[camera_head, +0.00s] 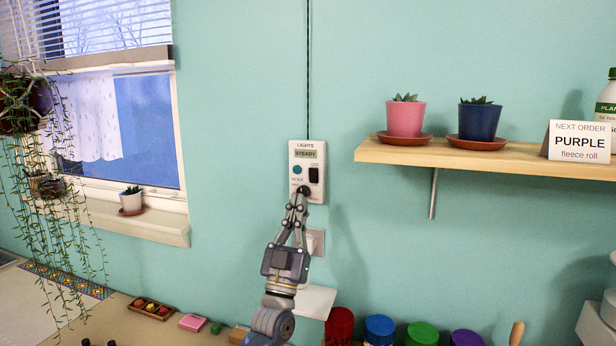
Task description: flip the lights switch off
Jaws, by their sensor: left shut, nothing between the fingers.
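The lights switch box (306,157) is a pale panel on the teal wall, headed "LIGHTS", with a small display reading "STEADY". It has a round teal button (297,170) at left and a dark rocker switch (314,175) at right. My left gripper (302,192) is shut, with its fingertips at the lower edge of the box, just below the button and rocker. The fingertips hide part of the lower panel. I cannot tell whether they touch it. My right gripper is out of view.
A black cord (308,70) runs up from the box. A wooden shelf (400,152) with potted plants and a sign juts out at right. A window (150,130) and a hanging plant (50,190) are at left. Several coloured rolls (380,328) stand below.

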